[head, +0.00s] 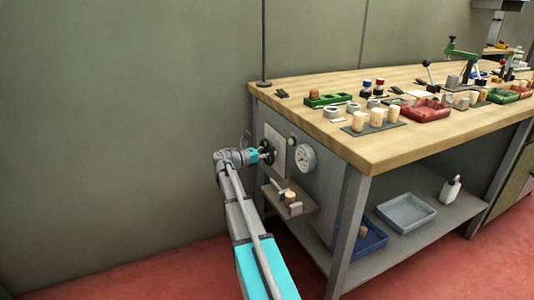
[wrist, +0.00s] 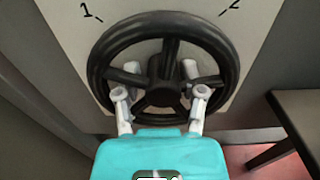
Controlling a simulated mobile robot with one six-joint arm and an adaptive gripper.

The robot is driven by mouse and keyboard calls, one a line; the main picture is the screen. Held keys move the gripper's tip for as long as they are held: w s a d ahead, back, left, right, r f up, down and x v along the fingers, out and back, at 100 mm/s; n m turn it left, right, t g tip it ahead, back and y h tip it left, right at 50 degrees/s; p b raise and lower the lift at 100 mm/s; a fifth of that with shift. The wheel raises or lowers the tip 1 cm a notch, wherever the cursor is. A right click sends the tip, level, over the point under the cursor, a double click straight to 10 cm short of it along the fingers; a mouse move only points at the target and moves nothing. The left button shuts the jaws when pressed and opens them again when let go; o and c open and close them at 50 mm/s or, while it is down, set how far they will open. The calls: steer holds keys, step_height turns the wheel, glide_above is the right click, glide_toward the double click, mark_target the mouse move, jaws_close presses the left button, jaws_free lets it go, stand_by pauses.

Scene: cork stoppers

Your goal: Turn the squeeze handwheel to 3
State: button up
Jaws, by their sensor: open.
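The squeeze handwheel (wrist: 232,62) is a black, spoked wheel on a pale panel, filling the middle of the wrist view. In the head view the handwheel (head: 268,151) is small and partly hidden by my gripper. The mark 1 shows at the panel's upper left and the mark 2 at its upper right; no 3 is visible. My gripper (wrist: 160,88) is open, its two fingers apart on either side of the hub, over the wheel's lower half. I cannot tell whether they touch the spokes. The head view shows my gripper (head: 253,156) at the bench's end.
A round dial (head: 306,158) sits right of the panel, and a small shelf (head: 298,204) with a cork stopper is below. The workbench (head: 390,152) holds stoppers and trays on top. A grey tray (head: 406,212) stands on its lower shelf. Floor at the left is clear.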

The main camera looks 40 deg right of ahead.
jaws_close()
steer(key=shift+a, duration=0.2)
steer(key=shift+d, duration=0.15)
steer(key=shift+w+d+m, duration=0.1)
steer(key=shift+m, duration=0.3)
